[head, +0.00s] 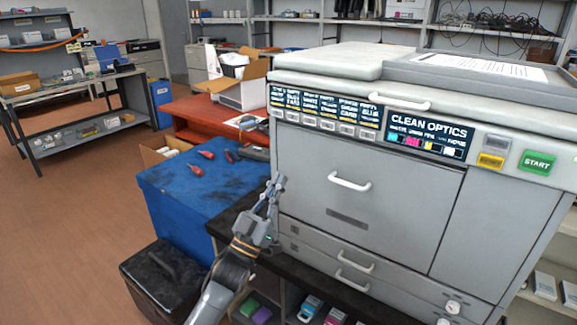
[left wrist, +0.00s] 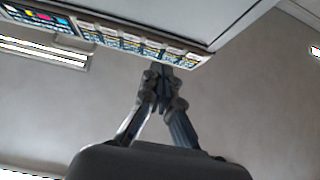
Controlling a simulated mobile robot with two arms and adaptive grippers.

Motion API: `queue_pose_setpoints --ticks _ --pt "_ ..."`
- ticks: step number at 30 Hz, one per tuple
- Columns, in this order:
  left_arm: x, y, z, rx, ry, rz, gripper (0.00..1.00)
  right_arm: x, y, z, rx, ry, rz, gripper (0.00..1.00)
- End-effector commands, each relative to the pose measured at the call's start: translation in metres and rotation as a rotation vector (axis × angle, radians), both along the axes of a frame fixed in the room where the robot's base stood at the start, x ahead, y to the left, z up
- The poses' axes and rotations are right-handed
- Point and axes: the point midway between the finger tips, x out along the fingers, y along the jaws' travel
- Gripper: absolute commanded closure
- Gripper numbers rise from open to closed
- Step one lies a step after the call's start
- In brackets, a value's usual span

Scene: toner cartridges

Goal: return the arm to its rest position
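My left gripper (head: 274,186) is raised in front of the left side of the grey copier (head: 370,200), fingers pointing up. In the left wrist view my left gripper (left wrist: 158,76) has its fingertips together with nothing between them, and the copier's front panel (left wrist: 240,100) lies behind them. Whether it touches the copier cannot be told. My right gripper is not in view.
A blue box (head: 190,190) with red-handled tools stands left of the arm. A black case (head: 165,278) is on the floor. Colored cartridges (head: 310,308) sit on the shelf below the copier. Open floor (head: 70,210) lies to the left.

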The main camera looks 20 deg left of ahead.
Motion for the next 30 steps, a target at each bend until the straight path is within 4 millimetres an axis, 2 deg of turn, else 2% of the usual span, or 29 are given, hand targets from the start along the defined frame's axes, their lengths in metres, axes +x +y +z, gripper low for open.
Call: queue_pose_setpoints --ticks 3,13,15,17,20,23,24,26,27,29,30 --pt "-0.005 0.002 0.000 0.000 -0.001 0.000 1.00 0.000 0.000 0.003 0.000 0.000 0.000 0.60" --pt "-0.005 0.002 -0.001 0.000 0.000 0.000 1.00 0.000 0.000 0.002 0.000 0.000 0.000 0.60" --pt "-0.003 0.002 -0.007 0.002 0.014 0.004 1.00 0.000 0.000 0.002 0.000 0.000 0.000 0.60" --pt "0.000 0.003 -0.022 0.005 0.049 0.012 1.00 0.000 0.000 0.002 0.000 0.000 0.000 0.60" --pt "0.007 0.006 -0.070 0.021 0.159 0.041 1.00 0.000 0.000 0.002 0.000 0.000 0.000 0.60" --pt "0.011 0.011 -0.141 0.050 0.320 0.080 1.00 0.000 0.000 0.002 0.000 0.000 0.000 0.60" --pt "0.009 0.013 -0.172 0.065 0.389 0.096 1.00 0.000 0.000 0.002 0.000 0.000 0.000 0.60" --pt "0.003 0.016 -0.218 0.086 0.491 0.115 1.00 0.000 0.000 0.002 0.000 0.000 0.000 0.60" --pt "-0.003 0.018 -0.248 0.102 0.558 0.127 1.00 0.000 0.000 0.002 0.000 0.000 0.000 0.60" --pt "-0.015 0.020 -0.294 0.126 0.658 0.145 1.00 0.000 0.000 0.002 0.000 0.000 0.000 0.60" --pt "-0.025 0.022 -0.323 0.143 0.722 0.154 1.00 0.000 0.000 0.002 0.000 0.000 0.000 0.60"
